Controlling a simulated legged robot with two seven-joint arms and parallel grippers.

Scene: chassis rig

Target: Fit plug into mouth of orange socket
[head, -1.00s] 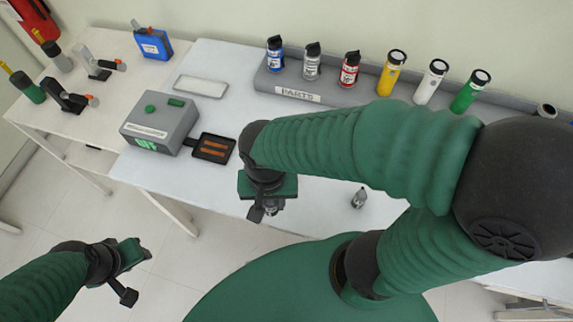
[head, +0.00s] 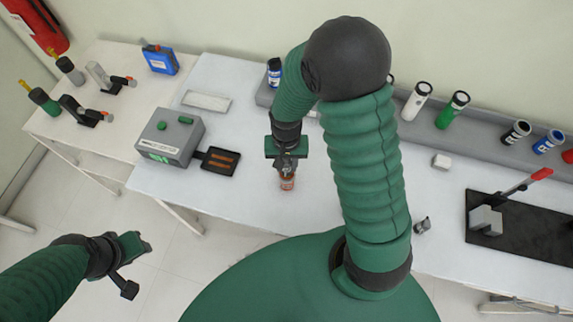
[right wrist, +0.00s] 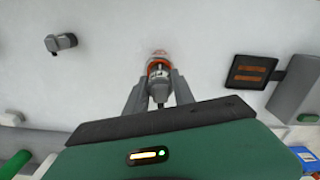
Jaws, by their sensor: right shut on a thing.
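My right gripper (head: 286,164) points down over the white table and also shows in the right wrist view (right wrist: 155,100). It is shut on the grey plug (right wrist: 158,88), which sits between its fingers. The orange socket (head: 287,184) is directly beneath the gripper, and its orange rim shows just past the plug in the right wrist view (right wrist: 158,58). The plug's far end lines up with the socket. I cannot tell whether it is inside the mouth or just above it. My left gripper (head: 137,262) is at the lower left, away from the table, and its jaw gap is unclear.
A grey box (head: 170,136) with green buttons and a dark tray (head: 217,161) stand left of the socket. A small dark grey piece (head: 422,226) and a white cube (head: 441,162) lie right of my arm. A black board with a red-handled clamp (head: 520,230) is farther right.

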